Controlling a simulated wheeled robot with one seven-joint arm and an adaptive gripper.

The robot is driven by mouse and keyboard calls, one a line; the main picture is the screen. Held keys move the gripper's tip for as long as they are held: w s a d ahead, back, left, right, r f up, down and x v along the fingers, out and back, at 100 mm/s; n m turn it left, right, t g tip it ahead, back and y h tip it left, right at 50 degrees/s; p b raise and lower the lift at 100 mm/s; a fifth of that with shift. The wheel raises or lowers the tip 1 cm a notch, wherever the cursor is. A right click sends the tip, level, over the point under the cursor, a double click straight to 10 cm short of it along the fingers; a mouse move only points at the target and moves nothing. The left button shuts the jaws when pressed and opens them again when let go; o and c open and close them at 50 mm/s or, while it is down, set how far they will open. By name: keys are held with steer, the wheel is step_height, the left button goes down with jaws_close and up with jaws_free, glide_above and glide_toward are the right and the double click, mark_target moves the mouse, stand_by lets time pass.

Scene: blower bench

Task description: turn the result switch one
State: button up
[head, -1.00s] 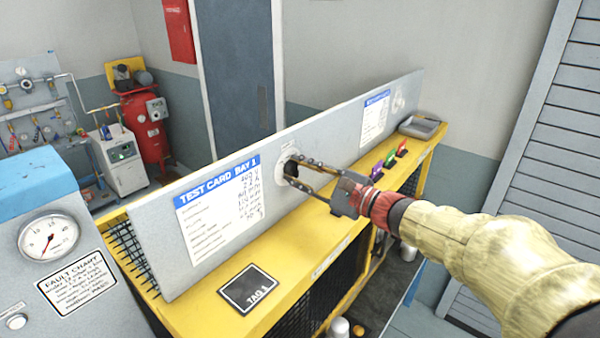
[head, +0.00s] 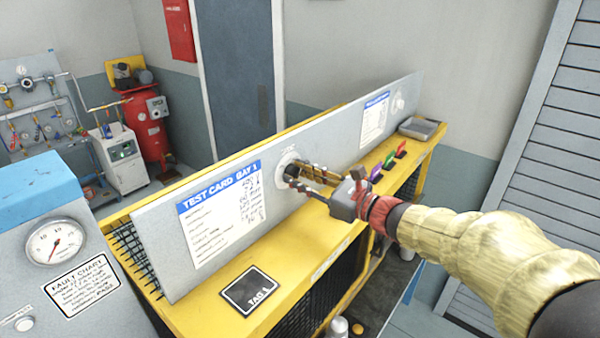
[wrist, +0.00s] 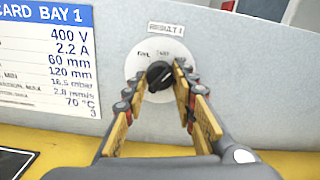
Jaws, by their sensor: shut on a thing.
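Result switch one is a black round knob (wrist: 159,76) on a white dial plate (wrist: 137,66) set in the grey upright panel. A label above it reads RESULT 1; small words on the dial are hard to read. In the head view the dial (head: 283,161) sits just right of the Bay 1 test card. My gripper (head: 294,176) reaches in from the right, its fingertips at the knob. In the wrist view my gripper (wrist: 160,72) has one finger on each side of the knob, shut on it. The fingers partly hide the dial.
The test card (head: 220,210) is on the panel at left. A black TAG 1 plate (head: 249,290) lies on the yellow bench top (head: 205,300). Purple, green and red pieces (head: 389,160) and a grey tray (head: 422,128) are at the right.

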steer(key=shift+m+p, duration=0.45)
steer(key=shift+m, duration=0.55)
steer(key=o, duration=1)
steer(key=shift+o, duration=0.8)
steer(key=shift+s+d, duration=0.1)
steer(key=v, duration=1.1)
steer(key=shift+s+d, duration=0.25)
